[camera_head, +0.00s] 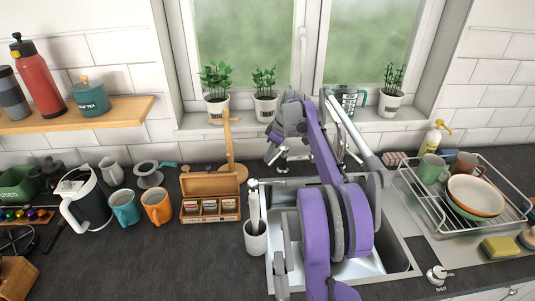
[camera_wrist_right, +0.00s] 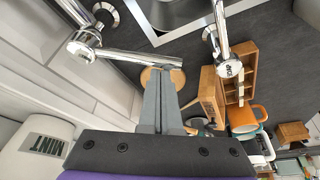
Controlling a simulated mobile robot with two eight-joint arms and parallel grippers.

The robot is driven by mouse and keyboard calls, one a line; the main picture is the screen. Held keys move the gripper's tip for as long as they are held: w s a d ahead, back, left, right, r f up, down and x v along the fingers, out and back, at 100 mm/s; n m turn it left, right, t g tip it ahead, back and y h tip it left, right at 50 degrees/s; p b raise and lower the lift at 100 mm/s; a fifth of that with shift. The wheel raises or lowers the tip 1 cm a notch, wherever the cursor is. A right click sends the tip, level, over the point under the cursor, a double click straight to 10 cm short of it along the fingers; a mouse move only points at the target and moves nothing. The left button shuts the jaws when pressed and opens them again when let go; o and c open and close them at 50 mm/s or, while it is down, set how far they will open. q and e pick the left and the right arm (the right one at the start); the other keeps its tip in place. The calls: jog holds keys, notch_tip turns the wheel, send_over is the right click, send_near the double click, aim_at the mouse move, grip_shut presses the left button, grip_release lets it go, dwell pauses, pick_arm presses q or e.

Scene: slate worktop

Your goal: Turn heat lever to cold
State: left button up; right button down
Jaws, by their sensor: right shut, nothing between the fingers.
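The chrome tap (camera_head: 283,157) stands behind the sink, partly hidden by my right arm. In the right wrist view, a chrome tap part (camera_wrist_right: 84,44) with a bar running right lies just beyond my fingertips. I cannot tell for sure which part is the heat lever or how it is set. My right gripper (camera_head: 273,135) is near the tap, at the back of the sink. In the wrist view its grey fingers (camera_wrist_right: 160,72) are together and empty, with the tips close to the bar; contact is unclear. My left gripper is not in view.
The sink (camera_head: 400,268) lies under my purple arm. A wooden tea box (camera_head: 210,187), a wooden stand (camera_head: 229,150) and mugs (camera_head: 157,205) are left. A dish rack (camera_head: 430,212) is right. Potted herbs (camera_head: 264,98) line the sill.

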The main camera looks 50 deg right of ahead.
jog(key=shift+s+d+n+y, duration=0.2)
jog(key=shift+s+n+y, duration=0.1)
jog(key=shift+s+n, duration=0.45)
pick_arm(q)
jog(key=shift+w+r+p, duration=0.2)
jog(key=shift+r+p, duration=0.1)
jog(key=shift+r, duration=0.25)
pick_arm(e)
jog(key=shift+s+d, duration=0.2)
jog(key=shift+s, duration=0.3)
jog(key=shift+s+d, duration=0.2)
jog(key=shift+s, duration=0.3)
jog(key=w+a+r, duration=0.1)
jog(key=w+a+r+p, duration=0.1)
jog(key=w, duration=0.1)
jog(key=shift+a+r+p, duration=0.1)
jog(key=shift+p, duration=0.2)
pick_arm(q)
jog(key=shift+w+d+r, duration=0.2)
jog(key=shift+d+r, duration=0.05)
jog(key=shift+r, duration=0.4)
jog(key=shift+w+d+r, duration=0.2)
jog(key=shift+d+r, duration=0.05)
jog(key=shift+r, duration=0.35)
pick_arm(e)
jog(key=d+v, duration=0.1)
jog(key=v, duration=0.8)
jog(key=shift+r, duration=0.2)
